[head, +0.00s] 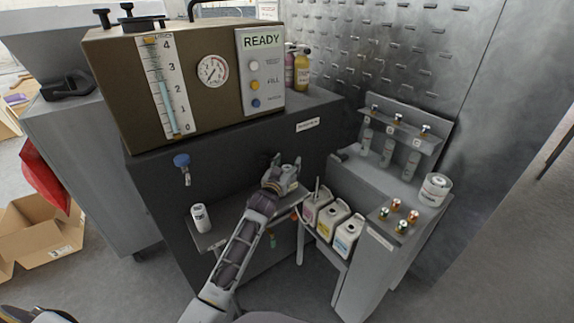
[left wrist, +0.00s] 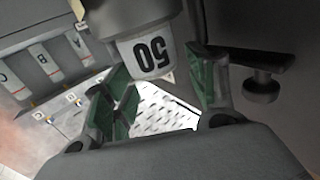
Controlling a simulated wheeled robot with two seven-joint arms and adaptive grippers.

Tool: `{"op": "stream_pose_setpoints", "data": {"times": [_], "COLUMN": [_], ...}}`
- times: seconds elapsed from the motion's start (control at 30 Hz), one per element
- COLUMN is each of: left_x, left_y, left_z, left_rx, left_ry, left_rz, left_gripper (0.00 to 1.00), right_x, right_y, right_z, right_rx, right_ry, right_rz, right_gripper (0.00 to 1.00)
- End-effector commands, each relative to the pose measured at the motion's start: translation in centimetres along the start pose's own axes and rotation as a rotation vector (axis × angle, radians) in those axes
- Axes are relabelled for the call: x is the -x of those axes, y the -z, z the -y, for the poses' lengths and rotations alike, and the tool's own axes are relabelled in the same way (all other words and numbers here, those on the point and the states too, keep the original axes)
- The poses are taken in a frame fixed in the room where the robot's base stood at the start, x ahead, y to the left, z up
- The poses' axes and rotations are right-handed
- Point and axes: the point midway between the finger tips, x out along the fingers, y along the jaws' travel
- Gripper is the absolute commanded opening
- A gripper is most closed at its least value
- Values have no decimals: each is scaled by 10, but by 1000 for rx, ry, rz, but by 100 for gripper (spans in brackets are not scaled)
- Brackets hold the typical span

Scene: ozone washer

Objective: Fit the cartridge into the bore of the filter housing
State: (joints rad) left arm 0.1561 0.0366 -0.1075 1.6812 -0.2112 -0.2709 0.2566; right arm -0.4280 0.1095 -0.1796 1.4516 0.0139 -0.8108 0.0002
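In the left wrist view a pale cup-shaped piece (left wrist: 151,57) marked "50", probably the cartridge, meets a wider dark grey cylinder (left wrist: 130,18), probably the filter housing. How deep it sits in the bore is hidden. My left gripper (left wrist: 160,85) has its green-padded fingers apart on either side of the "50" piece; firm contact does not show. In the head view my left gripper (head: 284,168) is over the low shelf at the washer's front, around a small pale object.
The washer (head: 200,75) with its READY panel rises behind the shelf. A blue-handled tap (head: 182,162) is left of my arm. Several jugs (head: 330,220) stand close on the right. A black lever (left wrist: 262,85) is beside the right finger in the wrist view.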

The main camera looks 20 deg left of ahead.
Motion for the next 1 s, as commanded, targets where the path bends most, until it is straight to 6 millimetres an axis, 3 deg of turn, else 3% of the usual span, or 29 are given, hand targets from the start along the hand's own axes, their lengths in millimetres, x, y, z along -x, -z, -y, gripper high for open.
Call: {"op": "stream_pose_setpoints", "data": {"times": [0.33,0.57,1.0], "left_x": [0,0,38], "left_y": [2,15,12], "left_z": [0,0,0], "left_rx": [0,0,0], "left_ry": [0,0,0], "left_rz": [-1,-2,1], "left_gripper": [58,58,58], "right_x": [0,-2,-14], "right_y": [0,-5,-15], "right_z": [0,0,-4], "right_rx": [-1,-1,-2], "right_ry": [1,-1,-6], "right_rz": [-1,-3,-8], "right_gripper": [40,40,40]}}
